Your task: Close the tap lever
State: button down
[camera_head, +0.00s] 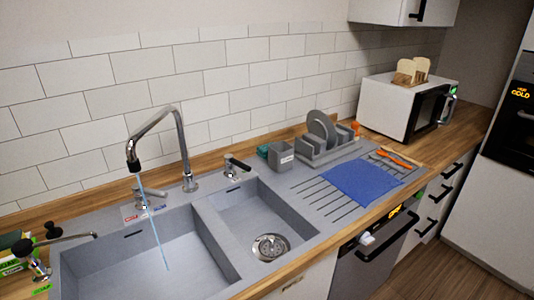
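The chrome tap (186,150) stands behind the sink with a tall bent spout. Its black nozzle (133,166) hangs over the left basin. A thin blue stream of water (154,230) runs from the nozzle into that basin, so the tap is on. The tap lever (148,191) appears as a small chrome handle behind the left basin. A red and blue label (131,217) lies beside its base, and the water stream passes close in front. The lever's exact angle is hard to tell. My gripper is not in view.
A soap dispenser (234,164) stands behind the right basin (260,225). A grey cup (281,155), a dish rack (326,151) and a blue cloth (362,182) are further right. A chrome fixture with black knobs (38,262) stands at far left. The space above both basins is mostly free.

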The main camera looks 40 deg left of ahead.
aim_at(229, 158)
jog(key=u, duration=0.75)
jog(key=i, duration=0.85)
jog(key=u, duration=1.25)
jog(key=i, duration=0.3)
jog(key=u, duration=0.2)
